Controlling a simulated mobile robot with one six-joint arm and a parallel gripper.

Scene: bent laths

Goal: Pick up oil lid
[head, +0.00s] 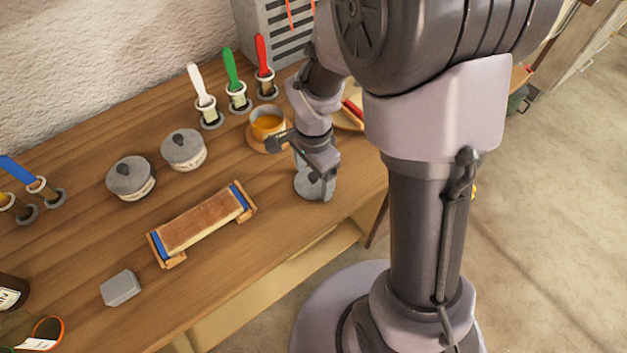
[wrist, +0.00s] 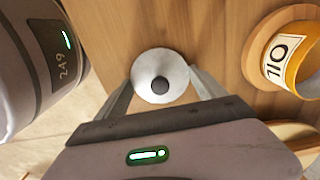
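The oil lid (wrist: 160,66) is a pale grey disc with a dark round knob. It lies by the table's front edge, and the head view shows it partly hidden under my gripper (head: 316,172). In the wrist view my gripper (wrist: 161,84) has its two fingers spread wide, one on each side of the lid, with the knob between them. I cannot tell whether the fingertips touch the rim. The oil pot (head: 267,123) stands uncovered on a wooden saucer behind it, with orange liquid inside; its label shows in the wrist view (wrist: 279,58).
Two lidded jars (head: 131,177) (head: 184,149) stand to the left, behind a wooden block in a holder (head: 200,222). Brushes with white, green and red handles (head: 233,75) stand at the back. A grey block (head: 120,288) lies at the front left.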

